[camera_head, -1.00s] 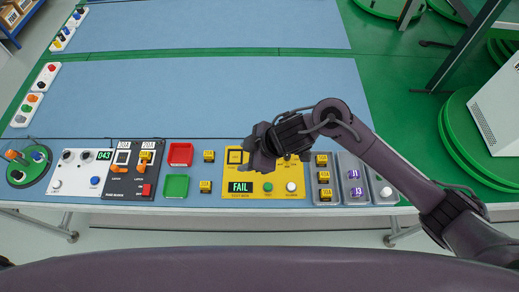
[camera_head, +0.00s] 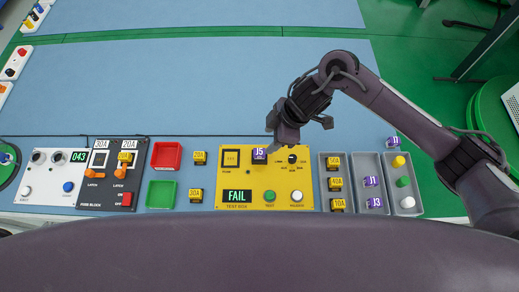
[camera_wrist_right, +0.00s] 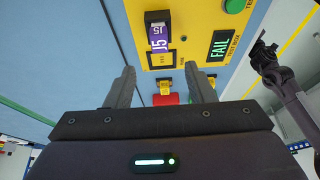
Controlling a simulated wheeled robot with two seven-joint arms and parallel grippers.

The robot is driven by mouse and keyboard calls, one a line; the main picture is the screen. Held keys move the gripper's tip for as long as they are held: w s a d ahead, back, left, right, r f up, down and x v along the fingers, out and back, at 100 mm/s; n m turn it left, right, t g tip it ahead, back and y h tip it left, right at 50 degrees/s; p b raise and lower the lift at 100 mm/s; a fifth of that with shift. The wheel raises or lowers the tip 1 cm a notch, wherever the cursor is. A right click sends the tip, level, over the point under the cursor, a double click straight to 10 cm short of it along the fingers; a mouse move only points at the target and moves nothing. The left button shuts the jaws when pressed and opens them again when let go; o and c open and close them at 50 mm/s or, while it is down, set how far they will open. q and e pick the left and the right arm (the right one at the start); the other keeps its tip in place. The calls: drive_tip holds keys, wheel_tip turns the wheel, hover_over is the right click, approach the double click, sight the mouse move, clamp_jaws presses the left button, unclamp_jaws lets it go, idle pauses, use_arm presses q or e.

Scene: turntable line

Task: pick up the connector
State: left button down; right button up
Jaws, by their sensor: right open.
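A purple connector marked J5 (camera_head: 259,156) sits on the yellow test box (camera_head: 232,175), right of the black-framed square. In the right wrist view the J5 connector (camera_wrist_right: 159,38) lies ahead of the two fingers. My right gripper (camera_head: 285,132) is open and empty, just beyond and to the right of J5, apart from it. Its fingers (camera_wrist_right: 160,80) stand wide in the wrist view. Purple connectors J1 (camera_head: 371,181) and J3 (camera_head: 375,202) lie in a grey tray. Another purple connector (camera_head: 392,142) is at the right tray's far end. A dark gripper (camera_wrist_right: 262,50), likely my left one, shows small.
The test box display reads FAIL (camera_head: 237,196). Left of it are yellow fuses (camera_head: 199,157), a red tray (camera_head: 165,155), a green tray (camera_head: 161,194) and the fuse block (camera_head: 112,175). The blue mat (camera_head: 180,90) behind is clear.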

sight(259, 151)
drive_tip(key=x, duration=0.3)
drive_tip(key=shift+w+d+f, duration=0.1)
drive_tip(key=shift+w+f, duration=0.05)
drive_tip(key=shift+w, duration=0.1)
drive_tip(key=p+x, duration=0.1)
drive_tip(key=x, duration=0.4)
drive_tip(key=shift+s+f, duration=0.2)
use_arm(q)
drive_tip(key=shift+w+r, duration=0.4)
drive_tip(key=shift+w, duration=0.3)
use_arm(e)
drive_tip(key=shift+c, duration=0.3)
drive_tip(key=c, duration=1)
drive_tip(key=shift+r, duration=0.2)
